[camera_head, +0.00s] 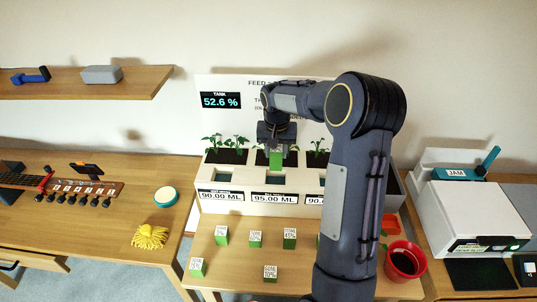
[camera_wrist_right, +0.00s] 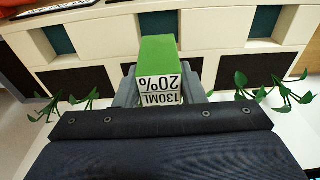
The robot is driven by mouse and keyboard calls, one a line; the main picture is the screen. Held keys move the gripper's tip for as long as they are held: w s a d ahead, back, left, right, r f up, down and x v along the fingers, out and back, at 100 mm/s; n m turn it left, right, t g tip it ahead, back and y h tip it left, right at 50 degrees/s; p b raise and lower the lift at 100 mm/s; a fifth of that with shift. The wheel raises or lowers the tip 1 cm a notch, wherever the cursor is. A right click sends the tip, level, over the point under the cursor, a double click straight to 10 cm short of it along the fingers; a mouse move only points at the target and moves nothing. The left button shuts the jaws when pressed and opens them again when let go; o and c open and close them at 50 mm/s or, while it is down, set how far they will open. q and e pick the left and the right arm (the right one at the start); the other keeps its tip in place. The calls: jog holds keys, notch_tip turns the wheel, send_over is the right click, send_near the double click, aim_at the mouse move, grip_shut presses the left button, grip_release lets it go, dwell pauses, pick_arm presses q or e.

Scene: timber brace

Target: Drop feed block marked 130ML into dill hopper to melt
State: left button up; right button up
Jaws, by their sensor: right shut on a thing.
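My right gripper (camera_head: 276,140) is shut on a green block (camera_head: 276,160). In the right wrist view the block (camera_wrist_right: 158,65) carries a white label reading 130ML 20%, upside down, and sits between the fingers of the gripper (camera_wrist_right: 160,90). The gripper is over the middle of a white planter unit (camera_head: 259,208), above the middle opening (camera_head: 277,180) and its 95.00 ML sign. I cannot read which opening is dill. My left gripper is not in view.
A red cup (camera_head: 404,262) is at the right. A display (camera_head: 221,101) reads TANK 52.6 %. Seedlings (camera_head: 237,142) grow beside the gripper. A yellow tassel (camera_head: 150,237) lies left.

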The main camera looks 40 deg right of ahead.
notch_tip(320, 180, down, 8)
jog(key=b, duration=0.5)
jog(key=shift+r, duration=0.15)
jog(key=o, duration=1.1)
notch_tip(320, 180, up, 7)
jog(key=s+a+r+n+t+y, duration=0.25)
jog(key=s+a+r, duration=0.45)
jog(key=s+a, duration=0.45)
jog(key=s+a+f+n, duration=0.1)
jog(key=s+a, duration=0.2)
jog(key=s, duration=0.2)
jog(key=s+a+f+n+t+y, duration=0.1)
jog(key=s+a+f, duration=0.1)
jog(key=s+a, duration=0.2)
jog(key=s+a+f+n+t+y, duration=0.1)
jog(key=s+a+n, duration=0.1)
jog(key=s, duration=0.4)
jog(key=shift+s+a+f+b, duration=0.1)
jog(key=shift+s+a+b, duration=0.1)
jog(key=shift+a, duration=0.2)
jog(key=shift+s+a+f+b, duration=0.1)
jog(key=shift+a+b, duration=0.05)
jog(key=shift+a, duration=0.25)
